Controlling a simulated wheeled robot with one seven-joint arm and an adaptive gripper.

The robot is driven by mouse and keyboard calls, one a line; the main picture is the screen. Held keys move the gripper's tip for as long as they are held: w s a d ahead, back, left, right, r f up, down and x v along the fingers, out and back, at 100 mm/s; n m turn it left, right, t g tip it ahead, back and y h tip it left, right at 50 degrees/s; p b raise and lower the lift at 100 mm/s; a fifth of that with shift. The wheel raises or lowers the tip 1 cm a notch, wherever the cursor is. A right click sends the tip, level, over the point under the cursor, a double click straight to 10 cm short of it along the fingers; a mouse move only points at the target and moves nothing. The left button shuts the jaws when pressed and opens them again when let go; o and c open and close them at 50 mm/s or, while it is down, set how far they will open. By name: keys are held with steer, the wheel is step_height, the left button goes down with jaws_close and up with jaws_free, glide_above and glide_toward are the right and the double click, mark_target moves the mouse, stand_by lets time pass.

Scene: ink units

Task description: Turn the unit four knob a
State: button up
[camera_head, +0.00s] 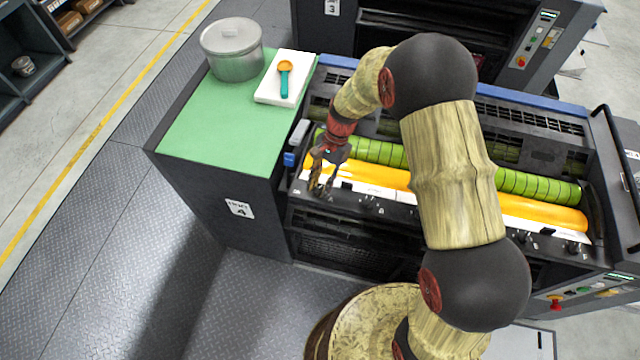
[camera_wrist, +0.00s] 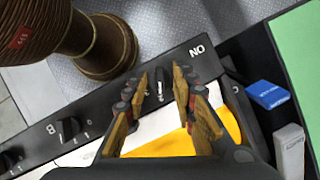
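Gaps show between the knob and both fingers. No letter is readable beside that knob. The neighbouring knob (camera_wrist: 68,128), beside a mark like "B", also shows in the head view (camera_head: 371,204). Whether my fingertips reach down to knob height is unclear.
More knobs (camera_head: 572,247) line the rail to the right. Behind it lie an orange roller (camera_head: 535,211) and a green roller (camera_head: 540,185). Left is a green top (camera_head: 215,125) with a metal pot (camera_head: 233,55) and a white tray (camera_head: 268,93) holding a scoop (camera_head: 284,78).

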steer(key=shift+c, duration=0.6)
jaws_close()
steer(key=n+h, duration=0.1)
steer(key=n, duration=0.1)
steer(key=n+g, duration=0.1)
steer(key=n, duration=0.2)
steer(key=shift+a+n+h, duration=0.2)
steer(key=shift+n+h, duration=0.1)
steer(key=shift+h, duration=0.1)
steer(key=shift+w+n+h+p, duration=0.15)
steer(key=shift+n+h, duration=0.3)
steer(key=shift+n, duration=0.6)
steer(key=shift+s+n+h+p, duration=0.15)
steer(key=shift+n+h, duration=0.3)
steer(key=shift+n, duration=0.6)
steer(key=shift+w, duration=0.1)
